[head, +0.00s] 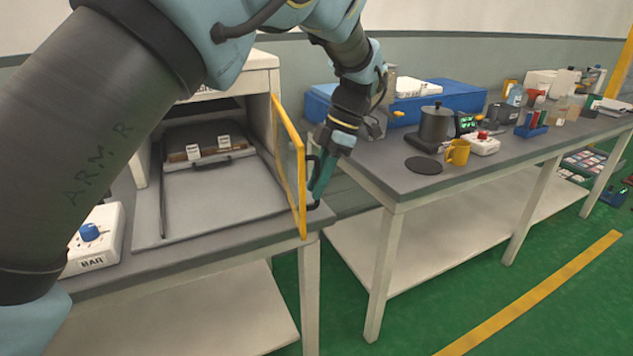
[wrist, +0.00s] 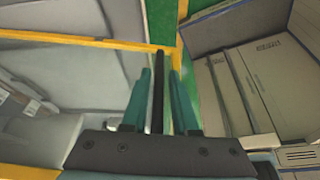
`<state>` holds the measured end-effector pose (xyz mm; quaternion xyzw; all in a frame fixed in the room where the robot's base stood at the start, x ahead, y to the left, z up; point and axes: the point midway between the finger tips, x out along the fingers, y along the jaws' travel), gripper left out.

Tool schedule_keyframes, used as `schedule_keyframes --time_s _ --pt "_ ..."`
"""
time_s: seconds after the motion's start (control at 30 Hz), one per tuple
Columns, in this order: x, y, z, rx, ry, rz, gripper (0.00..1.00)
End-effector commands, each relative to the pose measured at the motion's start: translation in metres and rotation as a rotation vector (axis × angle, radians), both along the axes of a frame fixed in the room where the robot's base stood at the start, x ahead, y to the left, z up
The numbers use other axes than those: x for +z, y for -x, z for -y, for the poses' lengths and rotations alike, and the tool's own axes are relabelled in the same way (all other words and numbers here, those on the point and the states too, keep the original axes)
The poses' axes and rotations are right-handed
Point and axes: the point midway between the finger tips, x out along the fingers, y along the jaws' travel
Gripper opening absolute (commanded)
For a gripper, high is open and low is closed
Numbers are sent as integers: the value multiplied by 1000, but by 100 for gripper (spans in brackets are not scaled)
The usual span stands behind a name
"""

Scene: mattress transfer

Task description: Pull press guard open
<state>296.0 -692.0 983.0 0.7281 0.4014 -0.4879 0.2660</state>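The press guard (head: 302,190) is a yellow-framed clear panel. In the head view it stands nearly edge-on at the right side of the press (head: 262,62), swung out from its front. Its yellow frame also shows in the wrist view (wrist: 90,40). A black bar handle (wrist: 157,85) is on the guard's outer side. My gripper (head: 318,185) is at this handle, right of the guard. In the wrist view, my gripper's teal fingers (wrist: 158,75) lie on either side of the bar, with narrow gaps showing. Contact at the bar's far part is hard to see.
A grey tray (head: 215,195) lies in front of the press opening. A white control box with a blue knob (head: 90,232) sits at left. A gap separates the benches.

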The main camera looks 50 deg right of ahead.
Motion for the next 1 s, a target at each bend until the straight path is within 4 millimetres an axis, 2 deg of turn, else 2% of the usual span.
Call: schedule_keyframes --time_s 0.03,0.13,0.47,0.57,0.9,1.0 --pt "0 0 0 0 0 0 34" --pt "0 -1 0 1 1 1 45" --pt "4 0 2 1 3 2 45" --pt "15 2 6 0 5 2 45" --pt "75 16 28 0 5 2 45" --pt "88 18 32 1 2 2 45"
